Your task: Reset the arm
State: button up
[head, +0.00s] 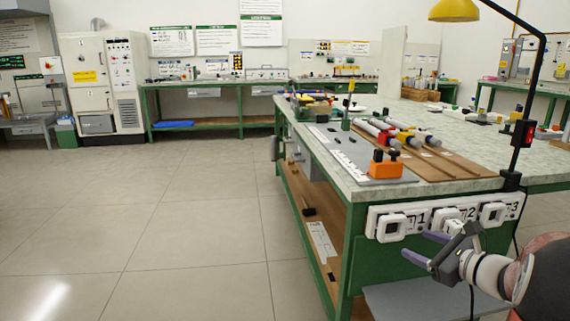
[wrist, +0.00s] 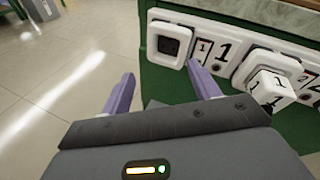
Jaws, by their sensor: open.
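My gripper (head: 420,249) is at the lower right of the head view, in front of the green end panel of the workbench. Its two purple fingers are apart with nothing between them. In the wrist view my gripper (wrist: 163,92) shows from behind, its fingers spread toward the panel and the floor. A white strip of numbered sockets (head: 427,214) runs along the bench end just beyond the fingers. Socket 1 (wrist: 172,42) is near the right finger in the wrist view. A white plug-like block marked 1 (wrist: 270,92) sits at the middle socket.
The workbench (head: 455,160) carries rods (head: 385,132), an orange block (head: 385,168) and wooden boards. A black lamp pole (head: 530,90) rises at its near right corner. Open tiled floor (head: 170,220) lies to the left. A machine cabinet (head: 100,85) and more benches stand behind.

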jog(key=s+a+n+g+y, duration=0.1)
jog(key=s+a+n+g, duration=0.4)
jog(key=a, duration=0.4)
jog(key=s+a+n+g, duration=0.2)
jog(key=s+a+n, duration=0.2)
jog(key=a+n, duration=0.45)
jog(key=s+a+f+n+g+h, duration=0.1)
jog(key=s+a+n+h, duration=0.2)
jog(key=s+n+h, duration=0.4)
jog(key=s+n, duration=0.7)
jog(key=s, duration=0.1)
jog(key=shift+g+p, duration=0.3)
jog(key=shift+p, duration=0.1)
jog(key=shift+s+f, duration=0.1)
